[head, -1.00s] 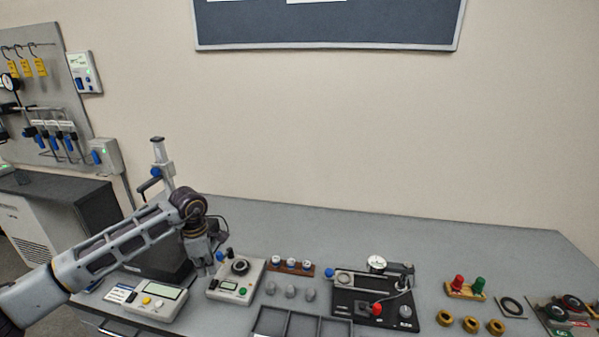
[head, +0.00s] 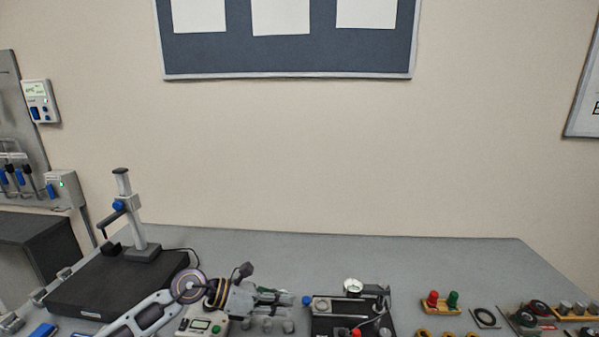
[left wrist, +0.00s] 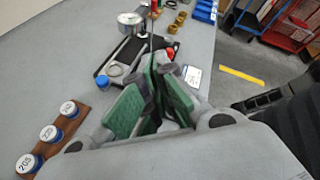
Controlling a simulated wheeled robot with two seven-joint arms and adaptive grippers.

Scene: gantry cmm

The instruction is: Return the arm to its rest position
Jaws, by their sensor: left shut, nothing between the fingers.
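My left arm comes in from the lower left in the head view, with its left gripper (head: 288,298) pointing right, low over the bench. In the left wrist view the two green-padded fingers (left wrist: 152,103) are close together with nothing held between them. Beyond the fingertips there is a black gauge stand with a dial (head: 352,287), which also shows in the left wrist view (left wrist: 131,20). My right gripper is in neither view.
The grey bench (head: 330,248) is clear at the back. A black granite plate with a column stand (head: 118,285) is at left. A control box (head: 203,323) lies below the gripper. A wooden rack with white-topped pieces (left wrist: 50,135) is beside the gripper.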

